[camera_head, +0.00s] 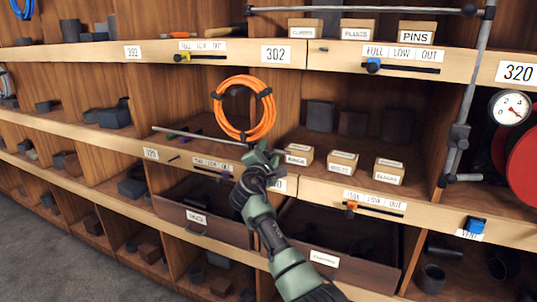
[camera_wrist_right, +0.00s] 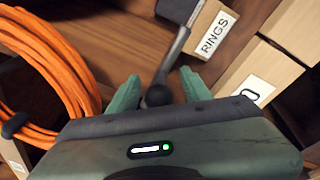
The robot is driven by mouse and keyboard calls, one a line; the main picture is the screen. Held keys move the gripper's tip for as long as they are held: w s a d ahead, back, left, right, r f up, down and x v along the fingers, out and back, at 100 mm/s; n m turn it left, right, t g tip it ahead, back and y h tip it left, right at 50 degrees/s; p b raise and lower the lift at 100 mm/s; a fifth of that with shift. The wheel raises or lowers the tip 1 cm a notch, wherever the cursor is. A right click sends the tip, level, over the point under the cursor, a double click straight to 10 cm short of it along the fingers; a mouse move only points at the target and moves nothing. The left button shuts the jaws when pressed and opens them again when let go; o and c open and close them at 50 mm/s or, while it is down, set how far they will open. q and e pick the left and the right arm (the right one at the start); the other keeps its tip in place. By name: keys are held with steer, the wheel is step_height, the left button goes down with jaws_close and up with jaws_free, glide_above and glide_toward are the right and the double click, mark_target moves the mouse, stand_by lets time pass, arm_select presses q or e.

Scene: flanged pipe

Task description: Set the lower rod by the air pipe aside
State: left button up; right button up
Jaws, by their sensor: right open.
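A thin grey rod (camera_head: 200,137) runs across the front of the middle shelf compartment, its right end at my right gripper (camera_head: 262,158). In the right wrist view, a grey rod with a dark round knob (camera_wrist_right: 158,95) and a dark block-like end (camera_wrist_right: 178,9) lies between the two green fingertips (camera_wrist_right: 158,88). The fingers are apart, with gaps visible beside the rod. The upright grey air pipe (camera_head: 470,85) stands at the right, with clamps on it. Another grey rod (camera_head: 370,10) runs level near the top, joined to that pipe. My left gripper is not in view.
An orange hose coil (camera_head: 217,112) hangs just above my right gripper. Small labelled boxes, including RINGS (camera_head: 298,155), stand on the shelf to its right. Dark blocks (camera_head: 320,116) sit behind. A gauge (camera_head: 511,108) and red reel (camera_head: 524,165) are at the far right.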

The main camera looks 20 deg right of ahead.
steer(key=v, duration=0.7)
steer(key=shift+s+a+b, duration=0.3)
steer(key=s+a+f+g+y, duration=0.1)
steer(key=s+a+f+y, duration=0.1)
steer(key=f, duration=1)
steer(key=s+a+f+m+g+y, duration=0.1)
steer(key=s+f+y, duration=0.15)
steer(key=f, duration=1.05)
steer(key=s+a+f+g+y, duration=0.2)
steer(key=f, duration=1)
steer(key=s+a+f+m+g+y, duration=0.2)
steer(key=s+f+m, duration=0.1)
steer(key=s+f, duration=1.05)
steer(key=s+a+f+m+g+y, duration=0.15)
steer(key=s+f+m+g, duration=0.3)
steer(key=s+f, duration=1.35)
steer(key=s+f+m+g, duration=0.1)
steer(key=s+f+m, duration=0.2)
steer(key=s, duration=1.1)
steer(key=s+f+m+g+y, duration=0.1)
steer(key=s+f+m, duration=0.2)
steer(key=s, duration=1.1)
steer(key=shift+s+d+g, duration=0.25)
steer(key=shift+d+g, duration=0.1)
